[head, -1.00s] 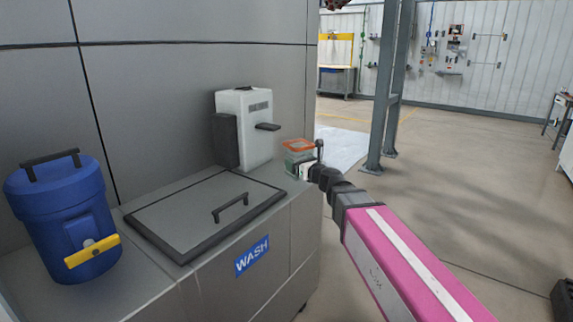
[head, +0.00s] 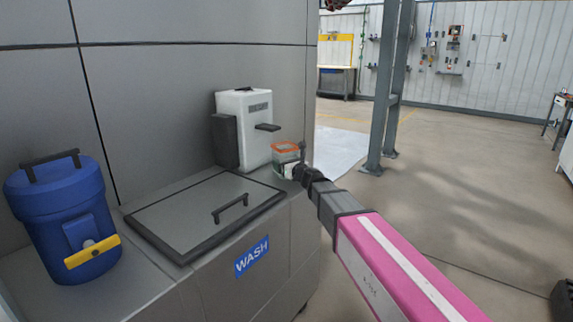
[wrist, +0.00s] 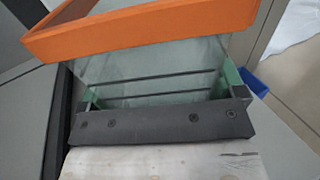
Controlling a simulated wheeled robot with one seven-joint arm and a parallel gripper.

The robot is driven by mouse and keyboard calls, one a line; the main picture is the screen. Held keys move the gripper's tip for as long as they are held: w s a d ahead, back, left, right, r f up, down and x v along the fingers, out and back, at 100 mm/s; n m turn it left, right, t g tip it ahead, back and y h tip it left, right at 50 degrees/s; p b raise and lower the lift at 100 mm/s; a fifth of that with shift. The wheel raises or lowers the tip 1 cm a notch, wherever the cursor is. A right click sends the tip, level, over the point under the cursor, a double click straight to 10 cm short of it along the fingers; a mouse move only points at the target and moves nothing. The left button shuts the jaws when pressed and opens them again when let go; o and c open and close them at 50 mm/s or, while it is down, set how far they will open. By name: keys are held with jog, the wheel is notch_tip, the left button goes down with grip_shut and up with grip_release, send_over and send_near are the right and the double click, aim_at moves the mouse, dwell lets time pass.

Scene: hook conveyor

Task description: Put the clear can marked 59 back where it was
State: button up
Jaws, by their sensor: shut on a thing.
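The clear can (head: 284,158) has an orange rim and see-through walls. It is at the right end of the grey wash counter, just right of the white dispenser. My gripper (head: 293,170) is shut on it from the right. In the wrist view the can (wrist: 150,65) stands between my gripper's fingers (wrist: 165,88), with its orange rim above them. The can looks empty. No number shows on the sides in view. I cannot tell whether its base touches the counter.
The grey wash counter (head: 285,215) has a flat lid with a black handle (head: 231,207). A white dispenser (head: 254,125) stands against the wall. A blue drum (head: 65,215) stands at the left. A grey post (head: 388,90) rises beyond the counter; open floor lies right.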

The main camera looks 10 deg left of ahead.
jog(key=shift+f, duration=0.1)
jog(key=o, duration=1.1)
jog(key=shift+c, duration=0.2)
jog(key=v, duration=1.2)
jog(key=shift+r, duration=0.2)
